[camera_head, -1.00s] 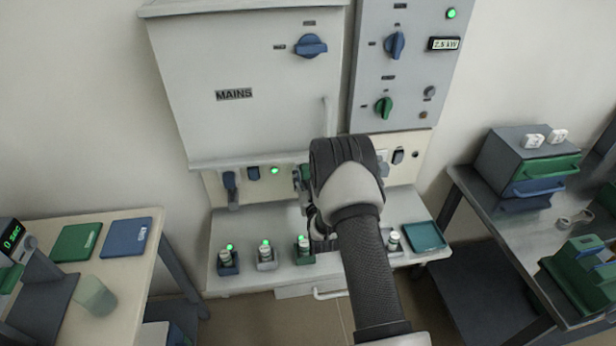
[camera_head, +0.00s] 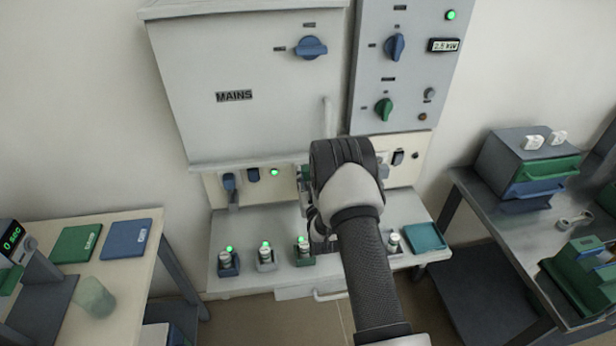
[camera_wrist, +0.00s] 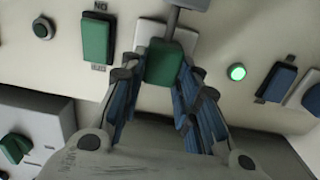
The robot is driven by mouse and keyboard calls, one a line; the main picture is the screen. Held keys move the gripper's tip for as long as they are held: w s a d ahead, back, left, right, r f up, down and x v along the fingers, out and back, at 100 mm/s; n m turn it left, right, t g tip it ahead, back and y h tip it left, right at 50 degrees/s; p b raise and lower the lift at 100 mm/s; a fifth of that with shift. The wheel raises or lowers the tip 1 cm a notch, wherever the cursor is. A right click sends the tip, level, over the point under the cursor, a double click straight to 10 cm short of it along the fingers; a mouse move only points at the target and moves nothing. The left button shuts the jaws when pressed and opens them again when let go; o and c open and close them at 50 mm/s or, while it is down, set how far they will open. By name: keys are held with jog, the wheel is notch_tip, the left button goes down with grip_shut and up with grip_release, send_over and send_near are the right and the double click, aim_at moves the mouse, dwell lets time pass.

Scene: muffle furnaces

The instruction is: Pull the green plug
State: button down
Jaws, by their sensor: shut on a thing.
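The green plug (camera_wrist: 163,62) shows in the wrist view between the fingers of my gripper (camera_wrist: 160,78). My gripper is shut on it, with blue finger pads on both sides. The plug is in front of a pale socket plate on the cream panel, with a grey cable or strip above it in the picture. I cannot tell how deep it sits in the socket. In the head view only a green sliver of the plug (camera_head: 304,174) shows; my wrist and forearm hide the rest and the fingertips.
The panel has a green switch (camera_wrist: 98,40), a lit green lamp (camera_wrist: 236,72) and a blue switch (camera_wrist: 277,82). Several small lit holders stand on the shelf below, including a blue one (camera_head: 228,263). Side tables stand left (camera_head: 110,265) and right (camera_head: 500,230).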

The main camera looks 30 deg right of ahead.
jog(key=v, duration=0.3)
jog(key=shift+s+a, duration=0.1)
jog(key=shift+s, duration=0.3)
jog(key=shift+f, duration=0.15)
jog(key=c, duration=1.2)
grip_release()
jog(key=shift+s, duration=0.15)
jog(key=v, duration=1.1)
jog(key=shift+s+a+r, duration=0.15)
jog(key=shift+s+r, duration=0.05)
jog(key=shift+s, duration=0.15)
